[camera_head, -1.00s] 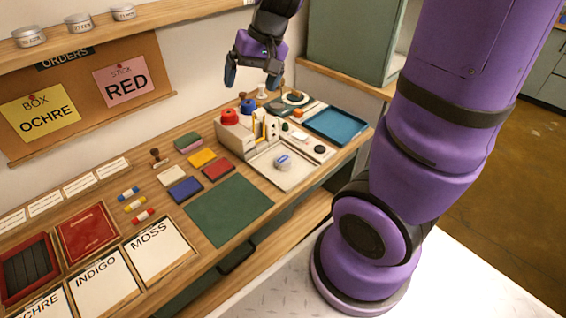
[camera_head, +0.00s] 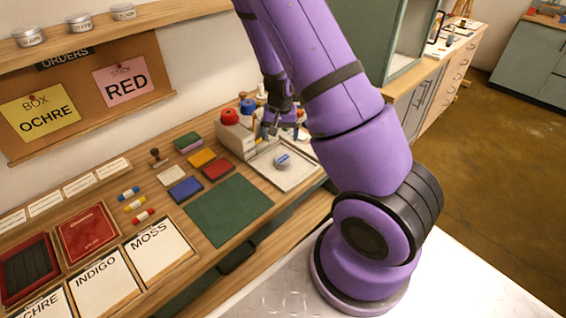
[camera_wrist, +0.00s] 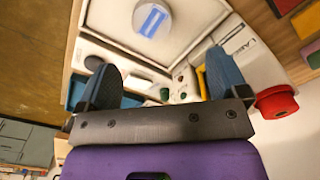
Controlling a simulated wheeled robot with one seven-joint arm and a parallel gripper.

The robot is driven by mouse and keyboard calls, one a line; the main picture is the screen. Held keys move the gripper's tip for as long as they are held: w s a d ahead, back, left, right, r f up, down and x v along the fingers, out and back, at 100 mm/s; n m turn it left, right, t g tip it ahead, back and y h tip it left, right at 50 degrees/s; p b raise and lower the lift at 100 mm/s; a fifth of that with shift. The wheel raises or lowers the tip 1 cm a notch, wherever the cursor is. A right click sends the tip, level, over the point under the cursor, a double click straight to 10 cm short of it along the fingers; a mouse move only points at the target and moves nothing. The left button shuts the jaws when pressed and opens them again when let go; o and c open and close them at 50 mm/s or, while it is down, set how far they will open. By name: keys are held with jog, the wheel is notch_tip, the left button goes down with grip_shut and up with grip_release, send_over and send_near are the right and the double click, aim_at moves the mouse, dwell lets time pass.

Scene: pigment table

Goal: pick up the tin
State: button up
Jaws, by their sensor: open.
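A small round tin with a blue label (camera_head: 282,160) sits on the white tray (camera_head: 296,182) on the table. In the wrist view, this tin (camera_wrist: 151,19) is near the top edge, beyond my fingertips, with its label facing me. My gripper (camera_head: 272,129) is low over the back of the table, behind the tin and apart from it. In the wrist view, my gripper (camera_wrist: 165,72) has its two blue fingers spread wide with nothing held between them.
A pale holder with a red knob (camera_head: 229,116) stands just left of my gripper. Coloured blocks and a green mat (camera_head: 229,208) lie to the left. Other tins (camera_head: 79,22) stand on the wall shelf. My arm hides the right end of the table.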

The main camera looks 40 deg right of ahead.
aim_at(283, 159)
jog(key=shift+s+d+f, duration=0.1)
jog(key=shift+d+f, duration=0.25)
jog(key=shift+f, duration=0.35)
jog(key=shift+s+d+f, duration=0.1)
jog(key=shift+d+f, duration=0.05)
jog(key=shift+f, duration=5)
jog(key=c, duration=1.1)
jog(key=shift+r, duration=0.2)
